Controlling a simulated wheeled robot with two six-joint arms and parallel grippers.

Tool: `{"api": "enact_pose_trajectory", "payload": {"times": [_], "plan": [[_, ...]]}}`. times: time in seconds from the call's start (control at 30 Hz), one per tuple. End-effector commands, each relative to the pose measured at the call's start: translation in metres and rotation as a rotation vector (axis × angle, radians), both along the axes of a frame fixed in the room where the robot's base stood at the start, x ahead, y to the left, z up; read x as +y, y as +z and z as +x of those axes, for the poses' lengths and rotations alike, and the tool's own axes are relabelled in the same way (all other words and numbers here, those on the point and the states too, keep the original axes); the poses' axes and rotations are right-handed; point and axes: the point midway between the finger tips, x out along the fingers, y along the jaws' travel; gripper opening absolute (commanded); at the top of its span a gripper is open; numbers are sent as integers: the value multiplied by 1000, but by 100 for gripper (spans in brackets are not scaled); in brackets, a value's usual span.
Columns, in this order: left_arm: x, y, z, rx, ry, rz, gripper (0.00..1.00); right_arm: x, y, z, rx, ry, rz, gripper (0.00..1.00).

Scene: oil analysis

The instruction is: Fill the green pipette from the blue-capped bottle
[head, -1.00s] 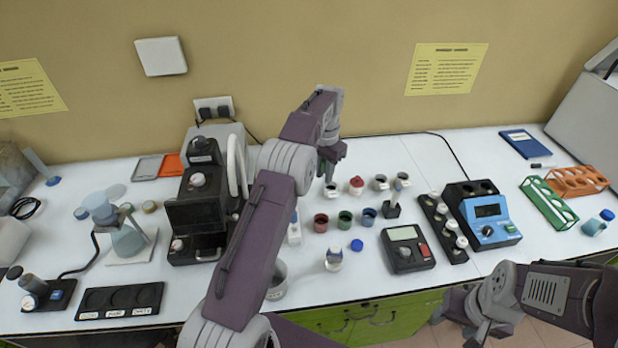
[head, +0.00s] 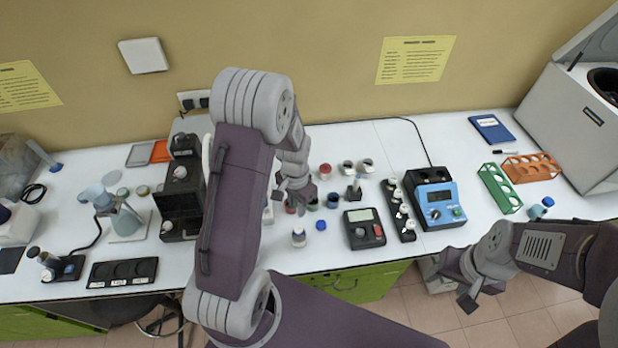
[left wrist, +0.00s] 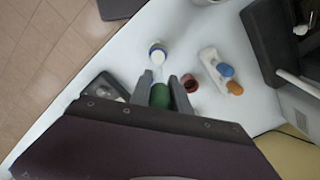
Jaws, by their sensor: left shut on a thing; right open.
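My left gripper (head: 297,203) is shut on the green pipette; its green part (left wrist: 160,95) shows between the two fingers in the left wrist view. Its tip is not clearly visible. The small bottle (head: 299,238) stands on the table in front of the gripper, and appears beyond the fingertips in the left wrist view (left wrist: 158,54). A blue cap (head: 321,225) lies on the table, just right of the bottle and apart from it. My right gripper (head: 467,289) is open and empty, over the floor in front of the table.
A red cup (left wrist: 190,83) is close beside the fingers. A white rack (left wrist: 210,58) with blue and orange pipettes stands nearby. A grey meter (head: 364,228) and black vial rack (head: 397,208) are to the right. A black instrument (head: 181,205) is left.

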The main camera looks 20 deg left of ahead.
Motion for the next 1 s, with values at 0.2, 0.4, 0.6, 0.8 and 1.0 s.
{"api": "enact_pose_trajectory", "payload": {"times": [0.2,0.4,0.6,0.8,1.0], "plan": [[-1,2,-14,0,0,0,16,0,5,0,1,0,0,55],[-1,-10,-13,1,0,-1,16,0,-7,0,1,0,0,55],[-1,-26,-13,1,0,-1,16,0,-20,0,1,0,0,55],[-1,-26,-13,1,0,0,16,0,-19,0,0,0,0,55],[-1,-26,-13,1,0,-1,16,0,-19,0,0,0,0,55]]}}
